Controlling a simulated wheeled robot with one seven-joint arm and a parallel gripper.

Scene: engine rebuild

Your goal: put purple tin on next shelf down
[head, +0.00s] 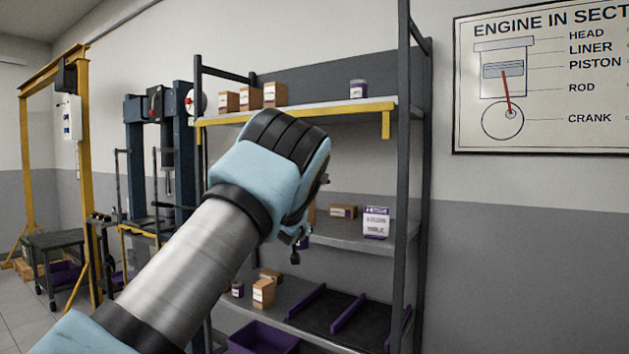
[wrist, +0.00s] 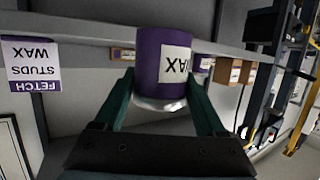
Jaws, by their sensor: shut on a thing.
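The purple tin (wrist: 148,60), with a white "WAX" label, is between the two green fingers of my gripper (wrist: 160,88) in the wrist view, which is upside down. My gripper is shut on it. The tin is at the front of the middle shelf (wrist: 90,32), close to its surface; I cannot tell whether it touches. In the head view my forearm and wrist cover most of the gripper, and only a bit of purple shows beside it. Another small purple-and-white tin (head: 358,89) stands on the top shelf (head: 330,107).
A white-and-purple box (head: 376,222) stands on the middle shelf, also in the wrist view (wrist: 33,62). Cardboard boxes (wrist: 227,70) and another purple tin (wrist: 203,64) are on the other side. The yellow-edged top shelf is above; a lower shelf holds boxes (head: 263,292) and dark trays.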

